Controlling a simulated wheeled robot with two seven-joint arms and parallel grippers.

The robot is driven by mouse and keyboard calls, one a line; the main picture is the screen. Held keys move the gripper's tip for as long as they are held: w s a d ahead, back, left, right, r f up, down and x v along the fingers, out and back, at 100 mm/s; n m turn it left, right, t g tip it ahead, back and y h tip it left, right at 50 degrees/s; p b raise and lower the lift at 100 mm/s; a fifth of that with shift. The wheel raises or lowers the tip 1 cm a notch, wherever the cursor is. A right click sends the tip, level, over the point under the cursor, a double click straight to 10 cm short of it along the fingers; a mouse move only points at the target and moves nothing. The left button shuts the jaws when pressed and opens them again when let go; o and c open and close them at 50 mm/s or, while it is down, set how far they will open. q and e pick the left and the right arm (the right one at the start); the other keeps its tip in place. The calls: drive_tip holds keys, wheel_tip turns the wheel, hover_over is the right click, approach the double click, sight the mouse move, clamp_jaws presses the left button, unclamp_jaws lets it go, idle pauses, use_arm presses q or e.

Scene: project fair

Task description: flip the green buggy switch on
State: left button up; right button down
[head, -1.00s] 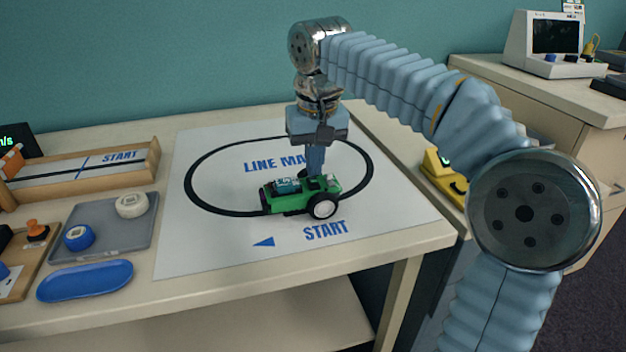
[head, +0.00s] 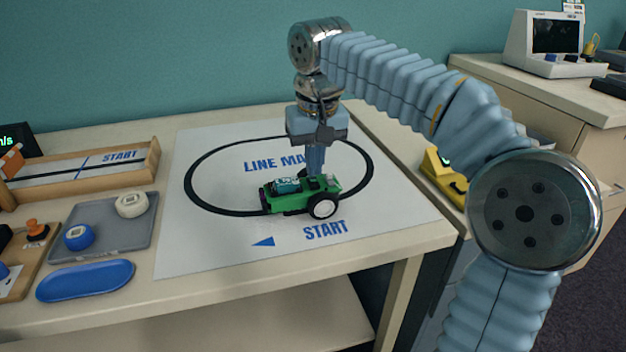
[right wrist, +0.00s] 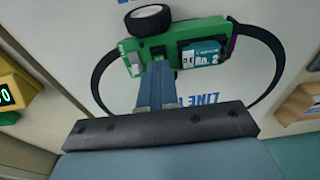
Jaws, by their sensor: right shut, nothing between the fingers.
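The green buggy (head: 292,199) stands on the line mat (head: 210,245), across the near side of the black oval track. It has a white-rimmed wheel and a teal block on top, and it also shows in the right wrist view (right wrist: 160,46). My right gripper (head: 315,172) points straight down at the buggy's far edge, fingers together and empty. In the right wrist view its fingertips (right wrist: 158,68) are at the buggy's body, by a small light green part; I cannot tell if they touch. The switch is not clear in either view. My left gripper is not in view.
A grey tray (head: 105,246) with a blue and a white round piece lies left of the mat. A blue oval dish (head: 85,281) is in front of it. A wooden START track (head: 120,178) is behind. A yellow device (head: 443,178) stands right of the mat.

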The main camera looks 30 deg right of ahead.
sight(314, 181)
drive_tip(key=shift+f+b, duration=0.55)
drive_tip(key=shift+f, duration=0.25)
wheel_tip(314, 181, up, 5)
drive_tip(key=p, duration=0.5)
drive_tip(key=shift+f, duration=0.1)
drive_tip(key=shift+r, duration=0.3)
drive_tip(key=shift+r+p, duration=0.5)
drive_tip(key=shift+r, duration=0.35)
